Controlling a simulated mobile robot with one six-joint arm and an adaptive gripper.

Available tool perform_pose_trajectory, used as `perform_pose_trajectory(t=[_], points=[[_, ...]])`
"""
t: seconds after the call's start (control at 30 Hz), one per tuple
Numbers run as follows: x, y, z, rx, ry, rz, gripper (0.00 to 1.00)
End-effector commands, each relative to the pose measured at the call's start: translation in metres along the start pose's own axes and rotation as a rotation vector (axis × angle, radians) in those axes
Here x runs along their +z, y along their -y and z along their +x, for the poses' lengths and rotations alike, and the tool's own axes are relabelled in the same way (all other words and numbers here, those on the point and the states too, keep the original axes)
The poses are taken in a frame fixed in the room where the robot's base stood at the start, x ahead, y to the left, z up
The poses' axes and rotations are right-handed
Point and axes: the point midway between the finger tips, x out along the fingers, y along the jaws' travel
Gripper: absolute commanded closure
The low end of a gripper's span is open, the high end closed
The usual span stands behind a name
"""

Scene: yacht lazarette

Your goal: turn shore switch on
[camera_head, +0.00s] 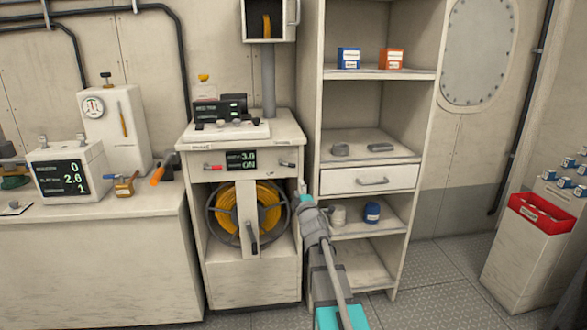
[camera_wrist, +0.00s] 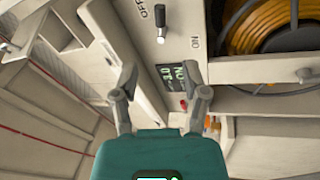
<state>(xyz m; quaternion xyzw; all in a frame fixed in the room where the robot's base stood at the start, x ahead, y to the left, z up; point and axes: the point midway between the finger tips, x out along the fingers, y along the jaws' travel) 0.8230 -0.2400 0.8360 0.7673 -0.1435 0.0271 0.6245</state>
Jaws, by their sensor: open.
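A small lever switch (camera_wrist: 161,22) with a dark body and a pale metal tip is on the cabinet's front panel, between printed OFF and ON marks. In the head view the lever (camera_head: 287,164) is at the panel's right end. I cannot read a shore label on it. A display (camera_head: 241,160) left of it shows 3.0 and ON; it also shows in the wrist view (camera_wrist: 172,75). My gripper (camera_wrist: 159,80) is open and empty, apart from the lever, which lies ahead of its fingertips. In the head view my gripper (camera_head: 303,192) is just right of the cabinet front.
A red-handled lever (camera_head: 213,167) is at the panel's left end. A yellow cable reel (camera_head: 268,209) sits below the panel. Open shelves (camera_head: 380,73) with a drawer (camera_head: 369,180) stand close on the right. A counter with instruments (camera_head: 64,176) is on the left.

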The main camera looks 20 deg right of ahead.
Motion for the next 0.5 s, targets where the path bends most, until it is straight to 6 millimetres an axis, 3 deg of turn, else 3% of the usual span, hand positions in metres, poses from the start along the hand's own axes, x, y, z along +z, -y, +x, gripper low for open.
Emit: perform_pose_trajectory(t=[0.27,0.5], points=[[0.001,0.0,0.007,-0.001,0.002,0.0,0.42],[0.002,-0.001,0.032,-0.001,0.003,-0.001,0.42]])
